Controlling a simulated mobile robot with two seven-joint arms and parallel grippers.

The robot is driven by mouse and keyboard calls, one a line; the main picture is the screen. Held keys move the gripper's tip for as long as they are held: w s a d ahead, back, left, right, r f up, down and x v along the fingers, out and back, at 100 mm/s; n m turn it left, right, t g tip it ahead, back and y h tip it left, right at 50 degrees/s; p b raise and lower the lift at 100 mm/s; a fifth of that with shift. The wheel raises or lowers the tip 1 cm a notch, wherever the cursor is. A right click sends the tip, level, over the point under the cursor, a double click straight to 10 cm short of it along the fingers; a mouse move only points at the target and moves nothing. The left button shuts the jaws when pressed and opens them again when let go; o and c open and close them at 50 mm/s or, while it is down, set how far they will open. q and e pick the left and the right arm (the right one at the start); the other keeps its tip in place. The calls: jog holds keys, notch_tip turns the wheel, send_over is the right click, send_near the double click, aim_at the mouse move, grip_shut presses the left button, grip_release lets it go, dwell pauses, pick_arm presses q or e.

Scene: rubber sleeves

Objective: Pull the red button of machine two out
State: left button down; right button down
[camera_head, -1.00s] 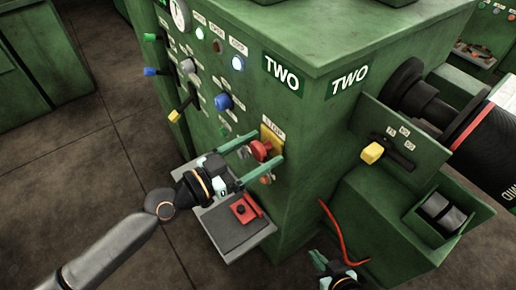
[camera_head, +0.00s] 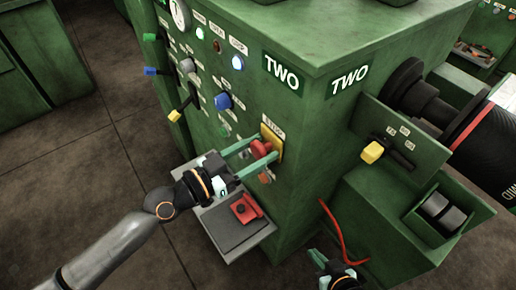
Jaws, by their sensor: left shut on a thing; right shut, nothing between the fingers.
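Machine two is the green cabinet (camera_head: 310,120) with "TWO" on its front and side. Its red button (camera_head: 262,148) sits on a yellow plate (camera_head: 272,137) low on the front panel, near the corner. My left gripper (camera_head: 257,158) reaches in from the lower left, its green fingers on either side of the red button and shut on it. The fingers hide part of the button's edges. My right gripper (camera_head: 338,272) is at the bottom edge, partly cut off, beside the machine's lower right side and away from the button.
A grey tray (camera_head: 228,238) with a red block (camera_head: 245,208) juts out below my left gripper. Blue, yellow and green knobs and lamps dot the panel. A yellow-handled lever (camera_head: 372,152), a red cable (camera_head: 343,235) and a black roll (camera_head: 490,145) are on the right side.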

pick_arm(q)
jog(key=shift+s+a+f+b, duration=0.15)
jog(key=shift+s+a+b, duration=0.05)
jog(key=shift+a+b, duration=0.1)
jog(key=shift+s+a, duration=0.2)
jog(key=shift+a, duration=0.05)
jog(key=shift+s+a, duration=0.15)
jog(key=c, duration=0.6)
grip_release()
jog(key=shift+o, duration=1.3)
jog(key=shift+a, duration=0.1)
jog(key=shift+o, duration=0.9)
